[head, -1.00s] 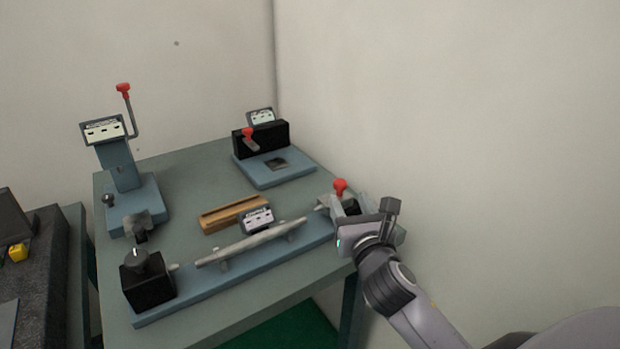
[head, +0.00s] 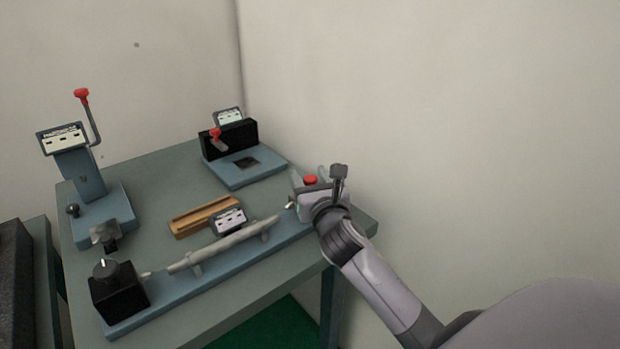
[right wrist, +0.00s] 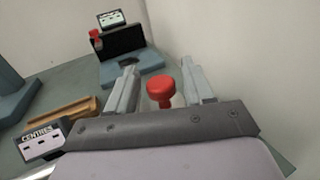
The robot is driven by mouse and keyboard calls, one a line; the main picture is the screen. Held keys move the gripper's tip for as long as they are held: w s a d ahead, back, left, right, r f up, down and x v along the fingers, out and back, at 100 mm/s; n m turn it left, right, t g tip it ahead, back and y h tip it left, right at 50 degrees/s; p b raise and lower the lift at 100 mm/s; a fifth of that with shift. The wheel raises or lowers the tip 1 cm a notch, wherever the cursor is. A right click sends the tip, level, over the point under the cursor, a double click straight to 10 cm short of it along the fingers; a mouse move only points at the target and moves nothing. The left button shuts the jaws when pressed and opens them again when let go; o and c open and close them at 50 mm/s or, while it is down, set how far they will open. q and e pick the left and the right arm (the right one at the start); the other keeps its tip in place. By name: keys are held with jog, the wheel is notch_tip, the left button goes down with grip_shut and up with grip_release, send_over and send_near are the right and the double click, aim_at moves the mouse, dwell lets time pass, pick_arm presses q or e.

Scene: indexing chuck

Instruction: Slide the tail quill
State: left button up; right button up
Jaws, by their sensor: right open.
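The tail quill's small metal tip (head: 290,205) shows at the right end of the long blue centres bench (head: 215,268). The rest of the tailstock is hidden behind my right gripper. Its red knob (head: 310,180) shows just beyond the gripper. In the right wrist view the red knob (right wrist: 161,90) stands between the two fingers. My right gripper (right wrist: 160,88) is open around the knob, with a gap on both sides. It also shows in the head view (head: 316,178). A grey shaft (head: 225,244) lies along the bench on supports. My left gripper is not in view.
A black headstock block (head: 118,292) stands at the bench's left end. A wooden tray (head: 203,216) and a "CENTRES" sign (right wrist: 42,141) are behind the shaft. A lever press (head: 82,180) and a black-backed fixture (head: 232,140) stand farther back. A wall rises close on the right.

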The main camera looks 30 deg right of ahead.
grip_shut()
jog(key=shift+s+a+r+p, duration=0.1)
jog(key=shift+a+p, duration=0.35)
jog(key=shift+a, duration=1.05)
grip_release()
jog(key=shift+s+a, duration=0.1)
jog(key=shift+s, duration=0.15)
jog(key=v, duration=0.6)
jog(key=shift+s, duration=0.35)
